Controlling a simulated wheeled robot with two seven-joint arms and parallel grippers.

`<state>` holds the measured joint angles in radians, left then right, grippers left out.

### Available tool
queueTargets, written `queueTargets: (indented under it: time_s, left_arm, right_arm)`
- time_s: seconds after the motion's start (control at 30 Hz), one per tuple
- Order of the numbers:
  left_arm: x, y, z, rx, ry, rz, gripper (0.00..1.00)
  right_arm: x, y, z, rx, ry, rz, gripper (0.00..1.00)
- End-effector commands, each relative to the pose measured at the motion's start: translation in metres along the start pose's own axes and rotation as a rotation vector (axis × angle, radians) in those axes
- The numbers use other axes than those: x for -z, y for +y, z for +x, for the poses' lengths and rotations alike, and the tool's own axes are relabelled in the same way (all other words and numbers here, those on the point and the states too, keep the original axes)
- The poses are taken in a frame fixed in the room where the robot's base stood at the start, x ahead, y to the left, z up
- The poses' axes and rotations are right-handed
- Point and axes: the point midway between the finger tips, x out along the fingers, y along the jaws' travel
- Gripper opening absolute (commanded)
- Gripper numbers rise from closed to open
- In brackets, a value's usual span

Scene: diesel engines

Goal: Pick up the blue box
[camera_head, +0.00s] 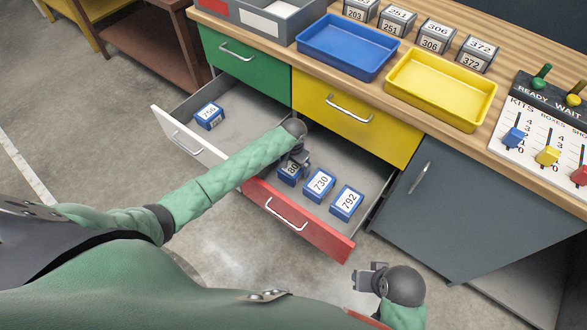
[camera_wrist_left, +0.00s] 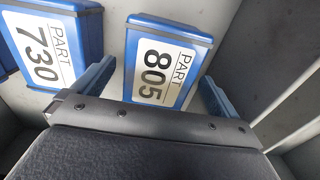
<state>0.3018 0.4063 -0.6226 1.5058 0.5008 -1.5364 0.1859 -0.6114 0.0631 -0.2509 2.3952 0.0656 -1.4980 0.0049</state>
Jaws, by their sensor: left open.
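Several small blue boxes with white number labels lie in two open drawers. The box labelled 805 (camera_wrist_left: 160,65) lies in the red-fronted drawer, partly hidden under my left gripper in the head view (camera_head: 288,174). Beside it are box 730 (camera_head: 319,184) and box 792 (camera_head: 346,202); box 730 also shows in the left wrist view (camera_wrist_left: 50,45). Box 755 (camera_head: 209,115) lies in the white-fronted drawer. My left gripper (camera_head: 296,165) is open, with its fingers (camera_wrist_left: 157,78) to either side of box 805. My right gripper (camera_head: 366,279) hangs outside the drawers; its jaw gap is unclear.
The wooden bench top carries a blue tray (camera_head: 348,48), a yellow tray (camera_head: 440,91), several grey numbered blocks (camera_head: 437,38) and a slider board (camera_head: 545,130). The green drawer (camera_head: 244,70) and yellow drawer (camera_head: 352,115) are shut. Drawer walls stand close around my left gripper.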

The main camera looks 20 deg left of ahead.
Motion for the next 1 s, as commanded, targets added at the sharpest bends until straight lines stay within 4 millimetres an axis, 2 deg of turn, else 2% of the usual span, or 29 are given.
queueTargets:
  time_s: [0.2, 0.5, 0.83, 1.0]
  left_arm:
    - [-0.001, 0.001, 0.024, -0.001, 0.0, -0.001, 0.98]
    - [-0.001, 0.001, 0.028, 0.0, 0.001, 0.0, 0.98]
    - [-0.001, 0.0, 0.028, 0.0, 0.001, 0.0, 0.34]
    - [0.0, 0.0, 0.027, 0.0, 0.002, 0.0, 0.34]
  right_arm:
    - [0.006, 0.002, -0.014, -0.007, 0.002, 0.005, 0.36]
    - [0.008, 0.002, -0.011, -0.007, 0.002, 0.01, 0.36]
    - [0.004, 0.004, -0.009, -0.01, -0.007, 0.006, 0.36]
    - [0.0, 0.006, -0.009, -0.013, -0.014, 0.003, 0.36]
